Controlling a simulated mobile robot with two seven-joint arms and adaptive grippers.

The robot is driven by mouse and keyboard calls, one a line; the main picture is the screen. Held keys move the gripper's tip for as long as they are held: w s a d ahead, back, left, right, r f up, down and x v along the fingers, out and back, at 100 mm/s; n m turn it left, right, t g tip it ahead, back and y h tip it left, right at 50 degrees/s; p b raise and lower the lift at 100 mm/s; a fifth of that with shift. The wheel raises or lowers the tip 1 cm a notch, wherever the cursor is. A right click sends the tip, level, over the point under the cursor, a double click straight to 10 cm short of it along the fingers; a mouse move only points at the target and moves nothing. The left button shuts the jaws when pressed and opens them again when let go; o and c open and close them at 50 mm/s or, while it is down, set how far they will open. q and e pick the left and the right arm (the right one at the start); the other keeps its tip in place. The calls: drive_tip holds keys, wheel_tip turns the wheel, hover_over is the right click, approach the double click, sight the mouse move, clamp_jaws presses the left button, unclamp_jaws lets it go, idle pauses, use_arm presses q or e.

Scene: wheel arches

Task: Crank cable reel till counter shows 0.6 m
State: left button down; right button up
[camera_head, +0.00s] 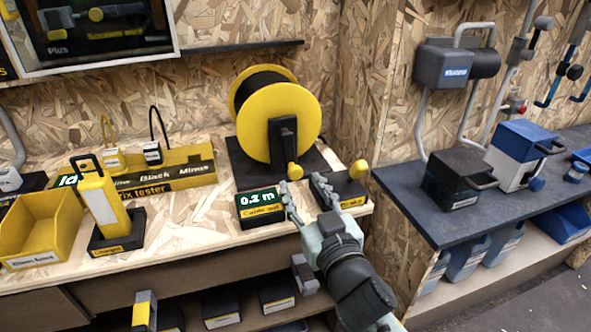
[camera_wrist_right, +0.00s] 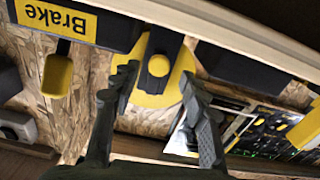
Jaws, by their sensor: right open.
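The cable reel (camera_head: 308,115) is a yellow disc with a dark drum behind it, standing on a dark base on the wooden bench. Its dark crank arm hangs down and ends in a yellow knob (camera_head: 294,171). The counter (camera_head: 259,207) in front of the reel reads 0.2 m. My right gripper (camera_head: 302,186) is open, with its fingers pointing toward the knob and nothing between them. In the right wrist view the knob (camera_wrist_right: 158,65) appears beyond and between the spread fingers (camera_wrist_right: 157,85), apparently untouched. My left gripper is not in view.
A brake box (camera_head: 350,194) with a yellow-tipped lever stands just right of my right fingers. Left are a tester (camera_head: 190,170), a charger (camera_head: 107,205) and a yellow bin (camera_head: 42,228). A dark side bench (camera_head: 440,225) lies to the right.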

sight(297, 176)
drive_tip(key=x, duration=0.4)
drive_tip(key=shift+w, duration=0.1)
drive_tip(key=shift+w+a, duration=0.15)
drive_tip(key=shift+w, duration=0.4)
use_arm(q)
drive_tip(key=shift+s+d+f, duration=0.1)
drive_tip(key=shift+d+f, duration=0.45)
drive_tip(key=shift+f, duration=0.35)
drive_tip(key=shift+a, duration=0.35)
use_arm(e)
clamp_jaws()
